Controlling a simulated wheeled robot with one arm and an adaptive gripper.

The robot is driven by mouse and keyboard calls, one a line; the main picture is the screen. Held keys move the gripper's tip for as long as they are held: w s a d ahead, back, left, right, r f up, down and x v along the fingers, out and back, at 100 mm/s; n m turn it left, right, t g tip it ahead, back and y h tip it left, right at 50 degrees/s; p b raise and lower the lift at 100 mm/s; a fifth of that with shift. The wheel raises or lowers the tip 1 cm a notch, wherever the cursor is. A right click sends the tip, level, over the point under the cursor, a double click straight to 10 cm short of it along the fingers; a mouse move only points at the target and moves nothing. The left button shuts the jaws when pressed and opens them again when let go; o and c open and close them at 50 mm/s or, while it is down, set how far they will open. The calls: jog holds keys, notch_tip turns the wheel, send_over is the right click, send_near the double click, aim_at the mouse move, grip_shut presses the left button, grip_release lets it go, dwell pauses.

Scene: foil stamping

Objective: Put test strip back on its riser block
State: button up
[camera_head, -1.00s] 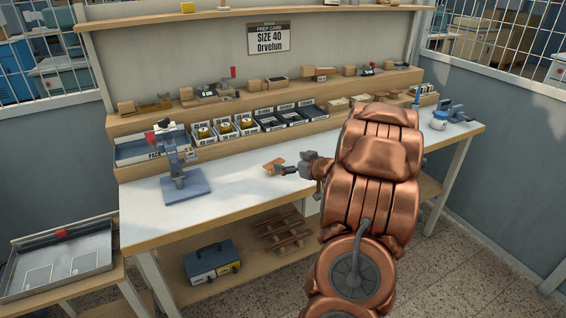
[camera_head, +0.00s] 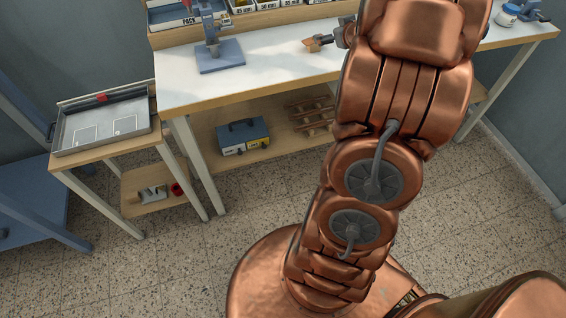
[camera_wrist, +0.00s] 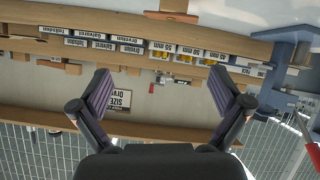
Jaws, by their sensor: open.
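A small orange-brown piece (camera_head: 311,44), which looks like the test strip with its riser block, sits on the white bench top to the left of my gripper. In the wrist view, which is upside down, a flat brown strip (camera_wrist: 171,16) and an orange-tan block-like piece (camera_wrist: 175,4) show at the top edge, partly cut off. I cannot tell whether the strip rests on the block or beside it. My gripper (camera_wrist: 163,92) is open and empty, its fingers wide apart. In the head view it is small and partly hidden by my copper arm.
A blue-grey press (camera_head: 220,55) stands on the bench to the left. Several labelled bins (camera_wrist: 130,48) line the shelf behind. A metal tray (camera_head: 104,120) lies on a side table, and a blue box (camera_head: 243,137) sits below. Bench between press and strip is clear.

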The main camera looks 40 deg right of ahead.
jog(key=s+a+g+y, duration=0.1)
jog(key=s+a+g, duration=0.3)
jog(key=s+a, duration=0.6)
jog(key=s+a+n+g+y, duration=0.1)
jog(key=s+a+g, duration=0.4)
jog(key=s+a, duration=0.5)
jog(key=s+a+g+y, duration=0.2)
jog(key=s+a, duration=0.8)
jog(key=a, duration=1.1)
jog(key=shift+a+f+n+g, duration=0.3)
jog(key=shift+f+g, duration=0.15)
jog(key=shift+g, duration=0.75)
jog(key=shift+d, duration=0.1)
notch_tip(320, 180, up, 4)
jog(key=p, duration=0.4)
jog(key=shift+r, duration=0.2)
